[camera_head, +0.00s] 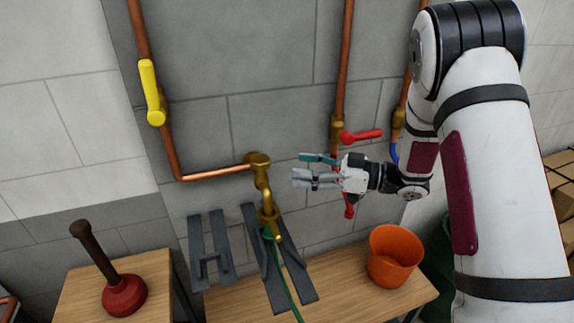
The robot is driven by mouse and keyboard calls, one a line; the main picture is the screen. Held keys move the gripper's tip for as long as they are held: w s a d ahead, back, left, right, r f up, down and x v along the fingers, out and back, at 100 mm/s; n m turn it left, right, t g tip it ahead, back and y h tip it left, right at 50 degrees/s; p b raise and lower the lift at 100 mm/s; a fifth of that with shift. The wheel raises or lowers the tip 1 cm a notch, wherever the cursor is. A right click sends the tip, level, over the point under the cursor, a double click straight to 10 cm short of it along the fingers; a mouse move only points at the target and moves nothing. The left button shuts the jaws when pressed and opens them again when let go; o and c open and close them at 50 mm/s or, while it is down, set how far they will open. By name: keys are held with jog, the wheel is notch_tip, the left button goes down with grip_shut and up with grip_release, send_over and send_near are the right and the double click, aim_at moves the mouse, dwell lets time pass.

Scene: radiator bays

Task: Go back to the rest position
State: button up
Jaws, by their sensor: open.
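My gripper (314,172) is open and empty, its fingers pointing left in front of the tiled wall. It hangs in the air to the right of the brass tap (266,200) and above the wooden bench. The red valve handle (361,135) on a copper pipe shows just above my gripper and to its right. Its level across the pipe is clear. My arm comes in from the right and covers part of the wall and pipes there. The picture does not show whether the fingers touch the wall.
A yellow valve handle (151,92) lies along the left pipe. An orange bucket (394,257) stands on the wooden bench (345,292), near dark grey brackets (209,250) and a green hose (288,286). A plunger (123,294) stands at left. Cardboard boxes (561,185) are at right.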

jog(key=shift+s+d, duration=0.2)
jog(key=shift+d, duration=0.3)
jog(key=w+d+r+m+t+h, duration=0.4)
jog(key=w+d+r+t+h, duration=0.2)
jog(key=w+r+t+h, duration=0.4)
jog(key=s+d+r+m+g+h, duration=0.1)
jog(key=s+d+r+m+h, duration=0.5)
jog(key=s+d+r, duration=0.15)
jog(key=s+a+f+m+g, duration=0.1)
jog(key=s+f+g, duration=0.1)
jog(key=s, duration=0.8)
jog(key=s+a+f+m+g+h, duration=0.1)
jog(key=s+f+m+g, duration=0.1)
jog(key=s, duration=0.9)
jog(key=s+a+f+m+g, duration=0.1)
jog(key=s+g, duration=0.3)
jog(key=s, duration=0.6)
jog(key=shift+s+a+f+m+g, duration=0.2)
jog(key=shift+s+f+m+g, duration=0.1)
jog(key=shift+f+m, duration=0.15)
